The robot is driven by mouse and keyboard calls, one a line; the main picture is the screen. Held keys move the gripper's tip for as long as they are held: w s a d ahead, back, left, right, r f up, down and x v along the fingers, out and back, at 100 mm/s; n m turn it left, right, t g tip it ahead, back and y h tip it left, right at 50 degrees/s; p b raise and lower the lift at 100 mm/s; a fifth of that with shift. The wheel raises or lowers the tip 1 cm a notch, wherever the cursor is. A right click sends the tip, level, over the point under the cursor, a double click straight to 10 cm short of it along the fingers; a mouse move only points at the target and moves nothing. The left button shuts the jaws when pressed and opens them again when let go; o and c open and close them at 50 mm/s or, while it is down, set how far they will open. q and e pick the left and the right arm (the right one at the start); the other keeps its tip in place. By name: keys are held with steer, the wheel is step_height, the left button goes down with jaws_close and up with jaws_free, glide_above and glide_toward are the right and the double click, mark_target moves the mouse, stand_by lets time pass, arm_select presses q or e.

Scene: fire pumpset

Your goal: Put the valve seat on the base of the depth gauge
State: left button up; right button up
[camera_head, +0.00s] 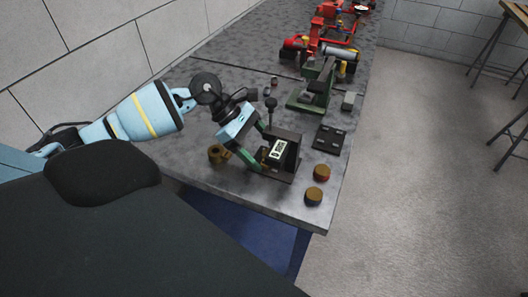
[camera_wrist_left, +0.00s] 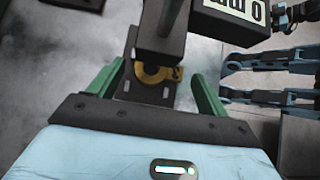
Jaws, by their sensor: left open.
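The depth gauge (camera_head: 278,150) stands near the front end of the grey workbench, a dark device with a lit display and a flat base (camera_head: 281,177). In the left wrist view its display box (camera_wrist_left: 235,20) is at top right. The valve seat, a brass ring (camera_wrist_left: 155,73), lies at the gauge's base beneath a dark block, which partly hides it. My left gripper (camera_head: 262,151) is at the gauge, coming from the left. In the left wrist view its green fingers (camera_wrist_left: 156,85) are open, one on each side of the ring, with gaps visible.
A brass fitting (camera_head: 217,153) stands left of the gauge. Two round brass-topped pieces (camera_head: 321,172) (camera_head: 314,196) stand to its right by the bench edge. A black tray (camera_head: 329,138), a green vise-like fixture (camera_head: 314,88) and a red pumpset (camera_head: 325,45) are farther back.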

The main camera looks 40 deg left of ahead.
arm_select(q)
steer(key=b+v, duration=0.1)
steer(key=v, duration=0.9)
steer(key=shift+a+r+b, duration=0.2)
steer(key=shift+b, duration=0.15)
arm_select(e)
steer(key=shift+s+a+f+g, duration=0.1)
steer(key=shift+s+f+g, duration=0.05)
steer(key=shift+s+f, duration=0.4)
steer(key=shift+s+a+f+g, duration=0.15)
steer(key=shift+s+f, duration=0.2)
steer(key=shift+f, duration=0.3)
